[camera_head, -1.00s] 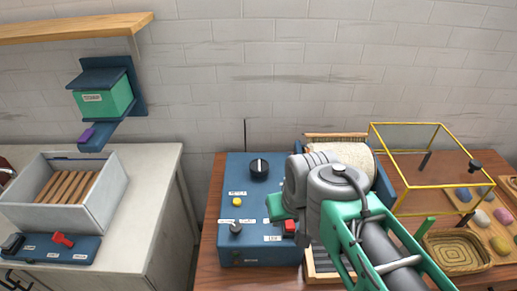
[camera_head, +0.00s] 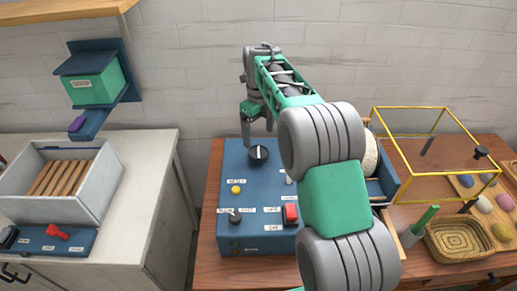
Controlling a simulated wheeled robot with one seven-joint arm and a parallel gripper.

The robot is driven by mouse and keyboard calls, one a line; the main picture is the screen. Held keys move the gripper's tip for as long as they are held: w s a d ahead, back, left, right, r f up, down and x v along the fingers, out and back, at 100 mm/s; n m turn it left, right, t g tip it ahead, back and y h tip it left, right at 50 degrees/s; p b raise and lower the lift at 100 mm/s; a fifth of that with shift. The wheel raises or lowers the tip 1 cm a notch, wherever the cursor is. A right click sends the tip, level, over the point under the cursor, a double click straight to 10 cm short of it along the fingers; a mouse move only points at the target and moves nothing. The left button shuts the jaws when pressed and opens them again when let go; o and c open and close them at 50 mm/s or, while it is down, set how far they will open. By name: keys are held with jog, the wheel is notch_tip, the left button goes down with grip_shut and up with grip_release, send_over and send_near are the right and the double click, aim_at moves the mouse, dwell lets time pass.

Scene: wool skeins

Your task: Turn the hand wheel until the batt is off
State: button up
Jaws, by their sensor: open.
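The carding machine has a blue control box (camera_head: 262,240) on the wooden table. A cream batt (camera_head: 371,154) lies round its drum at the right, largely hidden behind my arm. No hand wheel can be made out; my arm hides part of the machine. A black round knob (camera_head: 258,155) with a pale mark sits at the back of the box. My gripper (camera_head: 258,128) points down just above or behind this knob, its fingers apart and nothing seen between them. I cannot tell whether it touches the knob.
The box also carries a yellow button (camera_head: 236,189), a dark knob (camera_head: 234,215) and a red switch (camera_head: 291,213). A yellow-framed clear case (camera_head: 405,165), a woven basket (camera_head: 460,241) and a green-handled tool (camera_head: 425,220) stand at right. A grey bin (camera_head: 65,207) stands left.

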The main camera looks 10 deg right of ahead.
aim_at(259, 151)
notch_tip(259, 151, down, 7)
jog(key=shift+f+p, duration=0.15)
jog(key=shift+p, duration=0.45)
jog(key=shift+c, duration=0.4)
jog(key=c, duration=1.3)
jog(key=shift+n, duration=0.3)
